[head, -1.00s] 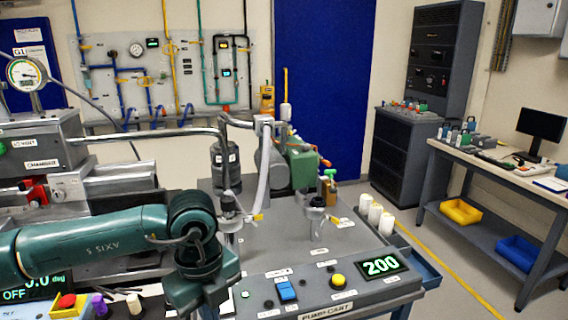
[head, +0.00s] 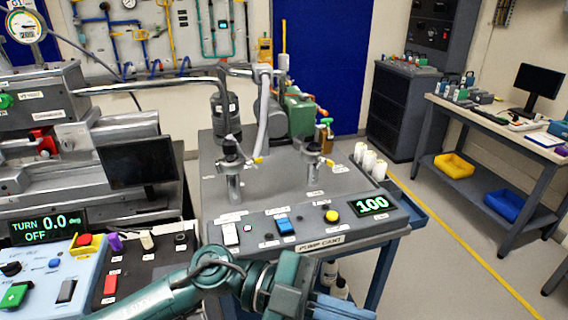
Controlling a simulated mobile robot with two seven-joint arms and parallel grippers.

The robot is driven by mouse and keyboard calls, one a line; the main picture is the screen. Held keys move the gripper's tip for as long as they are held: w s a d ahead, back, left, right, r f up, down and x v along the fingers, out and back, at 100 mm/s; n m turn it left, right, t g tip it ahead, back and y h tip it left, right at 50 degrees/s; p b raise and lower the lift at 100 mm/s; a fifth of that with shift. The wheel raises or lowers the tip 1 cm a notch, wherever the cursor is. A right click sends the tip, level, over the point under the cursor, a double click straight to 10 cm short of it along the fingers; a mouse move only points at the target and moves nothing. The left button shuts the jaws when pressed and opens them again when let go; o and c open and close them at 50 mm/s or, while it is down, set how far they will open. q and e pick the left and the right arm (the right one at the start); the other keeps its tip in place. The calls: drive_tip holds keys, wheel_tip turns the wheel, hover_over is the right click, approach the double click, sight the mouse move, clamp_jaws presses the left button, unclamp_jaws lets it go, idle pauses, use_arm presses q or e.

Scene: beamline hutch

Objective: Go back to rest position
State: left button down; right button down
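My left arm, teal, comes in low from the left and bends in front of the pump cart's front edge. Its fingertips do not show, so I cannot see the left gripper. My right arm and gripper are out of view. I see nothing held.
A control panel (head: 140,262) with buttons and a "TURN 0.0 deg OFF" readout (head: 48,226) lies at the left. White cylinders (head: 369,163) stand at the cart's right edge. A workbench (head: 480,115) stands at the right. Floor between cart and bench is clear.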

use_arm(q)
drive_tip(key=w+a+r+n+t+h, duration=0.25)
drive_tip(key=w+n+t+h, duration=0.35)
drive_tip(key=n+t, duration=0.7)
drive_tip(key=w+a+f+n+t+y, duration=0.5)
drive_tip(key=a+f+n+t+y, duration=0.2)
drive_tip(key=f+n+t+y, duration=0.15)
drive_tip(key=s+a+f+n+g+y, duration=0.1)
drive_tip(key=s+a+f+n+y, duration=0.1)
drive_tip(key=f, duration=0.5)
drive_tip(key=s+a+f+n+g+y, duration=0.1)
drive_tip(key=s+a+f+g+y, duration=0.1)
drive_tip(key=s+a+f+y, duration=0.3)
drive_tip(key=s+a+f+n+g+y, duration=0.1)
drive_tip(key=s+a+f+n+y, duration=0.1)
drive_tip(key=a+f, duration=0.4)
wheel_tip(320, 180, down, 4)
drive_tip(key=shift+s+f+n+y, duration=0.1)
drive_tip(key=shift+s+n+y, duration=0.25)
drive_tip(key=shift+s+y, duration=0.65)
